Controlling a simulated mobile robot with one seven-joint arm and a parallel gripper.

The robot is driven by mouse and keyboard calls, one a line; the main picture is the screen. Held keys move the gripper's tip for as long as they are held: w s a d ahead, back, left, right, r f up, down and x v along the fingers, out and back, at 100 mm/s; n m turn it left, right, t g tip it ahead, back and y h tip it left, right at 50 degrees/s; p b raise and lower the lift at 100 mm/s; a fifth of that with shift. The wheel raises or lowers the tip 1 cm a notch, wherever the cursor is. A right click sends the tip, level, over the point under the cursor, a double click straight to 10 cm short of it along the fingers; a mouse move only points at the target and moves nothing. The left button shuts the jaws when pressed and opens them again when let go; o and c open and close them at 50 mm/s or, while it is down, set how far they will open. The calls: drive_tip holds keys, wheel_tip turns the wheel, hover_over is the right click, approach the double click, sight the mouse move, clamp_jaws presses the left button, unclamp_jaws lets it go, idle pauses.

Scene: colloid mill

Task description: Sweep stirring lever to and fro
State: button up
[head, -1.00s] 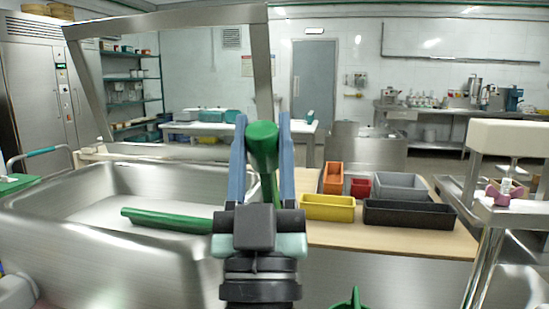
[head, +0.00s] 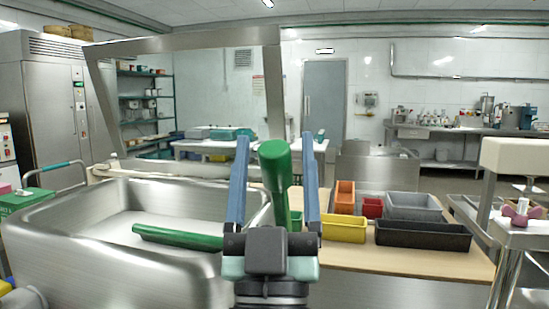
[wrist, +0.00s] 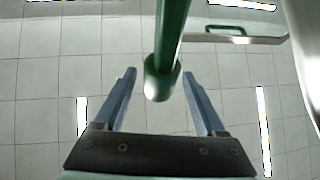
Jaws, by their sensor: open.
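The stirring lever appears to be the green bar with a thick rounded end (head: 275,165), standing between the fingers of my gripper (head: 275,140) in the head view. My gripper is open, with one blue finger on each side of the lever. In the wrist view the green lever (wrist: 167,45) comes down from the top, and its rounded end sits between the fingertips (wrist: 156,76). Gaps show on both sides there, so the fingers look apart from it. The lever's lower part is hidden behind my gripper in the head view.
A steel trough (head: 60,243) at left holds a second green bar (head: 178,237) lying flat. On the wooden table (head: 420,262) at right are yellow (head: 343,228), black (head: 422,236), grey, orange and red bins. A steel frame (head: 275,90) rises behind the lever.

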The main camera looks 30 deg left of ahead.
drive_tip(key=b+v, duration=0.8)
drive_tip(key=v, duration=0.5)
